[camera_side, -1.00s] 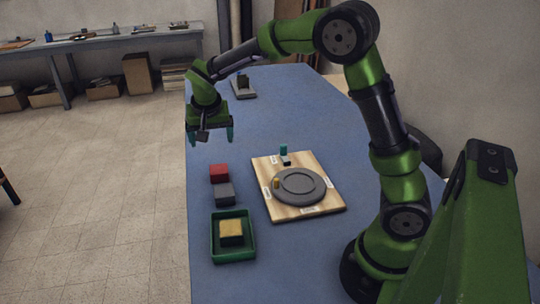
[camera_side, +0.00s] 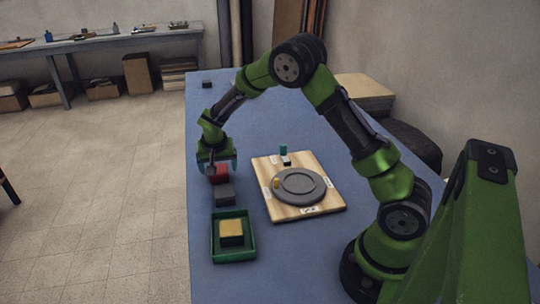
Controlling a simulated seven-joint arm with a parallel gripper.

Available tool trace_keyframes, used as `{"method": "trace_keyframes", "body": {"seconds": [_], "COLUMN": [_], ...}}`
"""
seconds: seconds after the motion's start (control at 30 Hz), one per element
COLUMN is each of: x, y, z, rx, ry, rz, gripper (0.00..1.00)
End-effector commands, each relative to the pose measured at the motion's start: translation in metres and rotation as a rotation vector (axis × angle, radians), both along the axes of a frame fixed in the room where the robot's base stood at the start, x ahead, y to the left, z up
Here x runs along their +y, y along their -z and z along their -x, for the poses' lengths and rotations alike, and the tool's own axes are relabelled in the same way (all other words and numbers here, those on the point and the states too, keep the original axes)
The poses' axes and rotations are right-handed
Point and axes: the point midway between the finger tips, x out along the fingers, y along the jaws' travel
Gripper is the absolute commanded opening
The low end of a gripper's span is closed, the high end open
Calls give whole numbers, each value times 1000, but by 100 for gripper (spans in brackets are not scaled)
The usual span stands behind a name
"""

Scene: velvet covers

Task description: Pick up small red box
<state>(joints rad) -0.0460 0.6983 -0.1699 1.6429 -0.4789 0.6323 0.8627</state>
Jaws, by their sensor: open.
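The small red box (camera_side: 220,174) lies on the blue table, near its left edge and just behind a grey box (camera_side: 225,194). My gripper (camera_side: 217,168) points down right at the red box. Its teal fingers are open, one seen at the left and one at the right of the box. The upper part of the red box is partly hidden by my gripper. I cannot tell whether the fingers touch it.
A green tray (camera_side: 253,243) with a yellow-topped block (camera_side: 231,232) stands in front. A wooden board (camera_side: 326,203) with a round grey plate (camera_side: 299,184) and small pieces lies to the right. A small dark object (camera_side: 206,84) sits at the far left corner. The blue table (camera_side: 245,125) is clear behind my gripper.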

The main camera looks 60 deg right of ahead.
Motion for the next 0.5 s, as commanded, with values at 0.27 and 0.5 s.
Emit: {"method": "trace_keyframes", "body": {"seconds": [0.27,0.5], "x": [-8,-7], "y": [23,23], "z": [-7,-7], "rx": [-2,-2], "ry": [-1,-1], "rz": [0,0], "gripper": [89,80]}}
